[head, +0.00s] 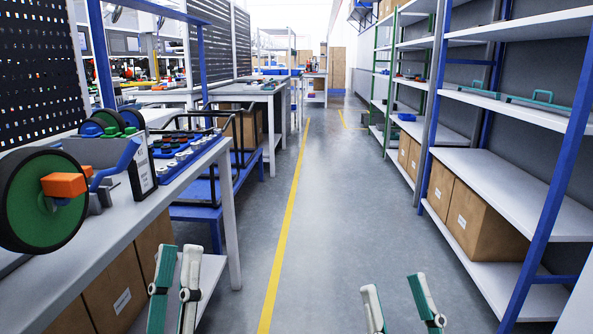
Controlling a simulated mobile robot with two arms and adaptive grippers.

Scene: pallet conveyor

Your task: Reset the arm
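My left gripper (176,276) is at the bottom left of the head view, in front of the workbench's near right end. Its two white and green fingers stand apart, seen at an angle, with nothing between them. My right gripper (398,291) is at the bottom right of centre, over the grey floor. Its fingers are spread wide and empty. Only the upper finger parts of both grippers show; the rest is below the picture's edge.
Shelving (530,113) with cardboard boxes (478,225) lines the right. The aisle (335,190) between them is clear, with a yellow line (284,225).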

